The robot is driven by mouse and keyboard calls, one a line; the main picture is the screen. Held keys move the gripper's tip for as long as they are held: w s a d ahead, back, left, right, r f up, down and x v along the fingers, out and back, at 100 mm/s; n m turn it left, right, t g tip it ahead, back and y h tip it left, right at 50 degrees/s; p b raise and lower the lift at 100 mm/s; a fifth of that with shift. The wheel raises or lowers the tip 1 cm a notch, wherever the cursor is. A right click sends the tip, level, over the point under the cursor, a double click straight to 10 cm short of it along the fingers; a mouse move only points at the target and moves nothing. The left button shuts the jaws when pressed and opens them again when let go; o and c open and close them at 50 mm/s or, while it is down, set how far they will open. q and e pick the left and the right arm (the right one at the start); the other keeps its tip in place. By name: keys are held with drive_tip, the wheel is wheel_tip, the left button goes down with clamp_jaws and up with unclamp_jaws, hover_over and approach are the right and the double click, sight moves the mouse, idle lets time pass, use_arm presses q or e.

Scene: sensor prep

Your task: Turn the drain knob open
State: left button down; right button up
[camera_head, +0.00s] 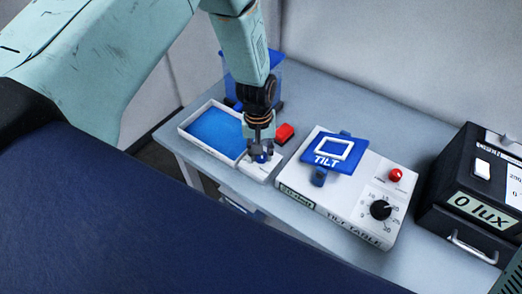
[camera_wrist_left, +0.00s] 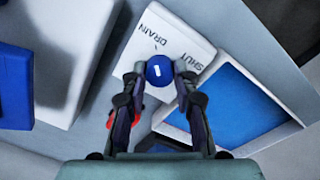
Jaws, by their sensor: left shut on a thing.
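The drain knob (camera_wrist_left: 160,70) is a round blue knob with a short white mark, on a white block lettered DRAIN and SHUT (camera_wrist_left: 178,36). My left gripper (camera_wrist_left: 160,74) has its two fingertips on either side of the knob and is shut on it. In the head view my left gripper (camera_head: 262,154) points down over the white block, and the blue knob shows only partly between its fingers. The white block joins a white-rimmed tray with a blue inside (camera_head: 214,130). My right gripper is not in view.
The white tilt table box (camera_head: 330,205) with a blue plate and black dial stands to the right. A black lux meter box (camera_head: 470,190) is at the far right. The grey table (camera_head: 400,125) is clear behind them.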

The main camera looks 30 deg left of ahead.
use_arm(q)
drive_tip(key=c, duration=1.4)
unclamp_jaws()
drive_tip(key=shift+w+r, duration=0.15)
drive_tip(key=shift+w, duration=0.1)
drive_tip(key=o, duration=0.4)
drive_tip(key=shift+s, duration=0.2)
drive_tip(key=r, duration=1.1)
drive_tip(key=shift+s+a+r, duration=0.1)
drive_tip(key=shift+a+r, duration=0.15)
drive_tip(key=shift+r, duration=0.15)
